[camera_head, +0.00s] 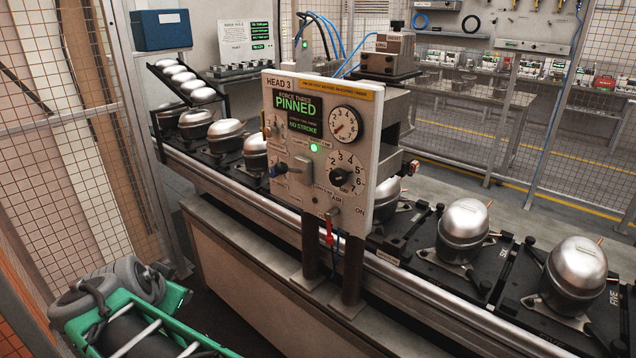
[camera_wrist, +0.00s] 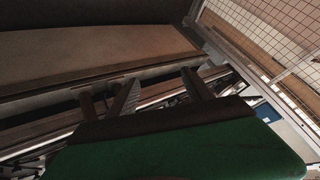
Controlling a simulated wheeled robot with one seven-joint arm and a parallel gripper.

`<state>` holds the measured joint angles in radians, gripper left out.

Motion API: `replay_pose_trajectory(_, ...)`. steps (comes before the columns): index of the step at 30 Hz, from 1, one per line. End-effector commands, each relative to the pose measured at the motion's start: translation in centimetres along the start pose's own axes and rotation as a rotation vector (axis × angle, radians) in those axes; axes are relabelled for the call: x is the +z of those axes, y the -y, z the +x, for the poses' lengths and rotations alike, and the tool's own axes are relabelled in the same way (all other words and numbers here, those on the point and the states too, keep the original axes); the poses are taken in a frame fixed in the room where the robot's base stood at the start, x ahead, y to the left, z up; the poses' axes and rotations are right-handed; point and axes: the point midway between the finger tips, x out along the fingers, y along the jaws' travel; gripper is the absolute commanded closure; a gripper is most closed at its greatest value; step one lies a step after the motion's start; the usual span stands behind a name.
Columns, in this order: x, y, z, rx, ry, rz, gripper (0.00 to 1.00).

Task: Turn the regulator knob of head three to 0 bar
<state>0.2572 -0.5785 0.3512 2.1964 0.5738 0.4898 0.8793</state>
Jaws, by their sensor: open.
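The head three panel (camera_head: 320,160) stands upright on two posts in the head view, with a label HEAD 3. Its black regulator knob (camera_head: 342,177) sits at the lower right of the panel, inside a ring of printed numbers. The knob's exact setting is too small to read. A round pressure gauge (camera_head: 346,124) is above it; its needle seems to point to the lower left. My gripper (camera_wrist: 141,94) shows in the wrist view with its two fingers apart, empty and away from the panel. The knob is not in the wrist view.
A screen (camera_head: 298,115) reads PINNED and NO STROKE, with a green lamp (camera_head: 314,147) below. A conveyor (camera_head: 405,275) with silver compressors (camera_head: 465,220) runs behind. Mesh fencing (camera_head: 60,130) stands left.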

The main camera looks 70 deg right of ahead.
Motion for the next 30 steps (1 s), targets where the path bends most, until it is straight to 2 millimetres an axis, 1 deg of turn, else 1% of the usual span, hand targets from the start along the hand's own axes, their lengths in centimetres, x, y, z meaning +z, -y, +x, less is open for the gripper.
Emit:
replay_pose_trajectory(1, -5.6, -2.2, 1.7, 0.037, -0.171, 0.281, 0.41)
replay_pose_trajectory(2, -9.1, -3.7, 1.9, 0.041, -0.286, 0.451, 0.41)
replay_pose_trajectory(3, -13.5, -6.0, 1.7, 0.03, -0.441, 0.659, 0.41)
replay_pose_trajectory(5, -19.0, -9.6, 0.4, -0.019, -0.667, 0.916, 0.41)
replay_pose_trajectory(6, -21.8, -11.8, -0.9, -0.066, -0.803, 1.049, 0.41)
replay_pose_trajectory(9, -26.3, -16.0, -4.3, -0.195, -1.067, 1.259, 0.41)
replay_pose_trajectory(12, -28.2, -17.9, -6.6, -0.287, -1.203, 1.344, 0.41)
replay_pose_trajectory(15, -29.3, -18.7, -7.2, -0.316, -1.243, 1.367, 0.41)
replay_pose_trajectory(19, -31.2, -19.9, -6.5, -0.312, -1.245, 1.368, 0.41)
replay_pose_trajectory(24, -33.7, -21.3, -5.2, -0.31, -1.241, 1.366, 0.41)
replay_pose_trajectory(27, -34.5, -21.8, -4.5, -0.313, -1.238, 1.366, 0.41)
replay_pose_trajectory(30, -34.8, -22.1, -4.3, -0.314, -1.237, 1.366, 0.41)
